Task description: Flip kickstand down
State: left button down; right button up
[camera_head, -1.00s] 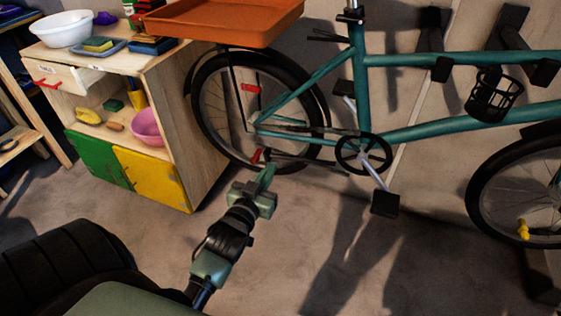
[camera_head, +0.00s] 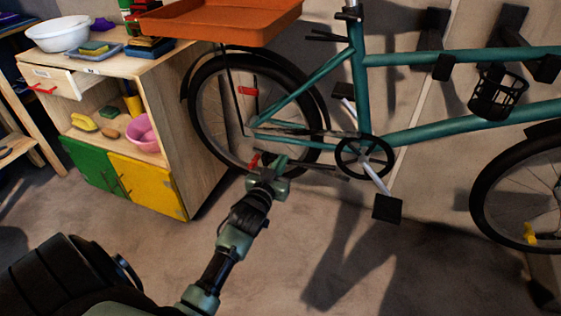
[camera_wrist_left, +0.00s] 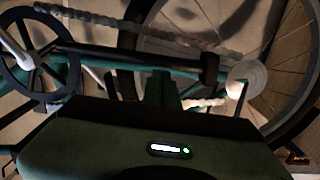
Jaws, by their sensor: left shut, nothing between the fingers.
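The teal bicycle (camera_head: 320,72) stands on the right of the head view. A thin dark bar (camera_head: 322,176), apparently the kickstand, runs low and nearly level from beside the rear wheel toward the crank. A red piece (camera_head: 254,161) shows near its wheel end. My left gripper (camera_head: 279,162) is shut and empty, its green fingertips close beside this bar. They partly cover it, and I cannot tell whether they touch. In the left wrist view the fingers (camera_wrist_left: 162,88) point at a dark bar (camera_wrist_left: 140,57) between the crank and the wheel.
The rear wheel (camera_head: 205,130) and pedal (camera_head: 387,207) stand near the gripper. The crank ring (camera_head: 365,157) is right of it. A wooden cabinet (camera_head: 197,150) is at left. An orange tray (camera_head: 220,27) is above the wheel. The floor in front is clear.

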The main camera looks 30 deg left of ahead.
dwell(0.3)
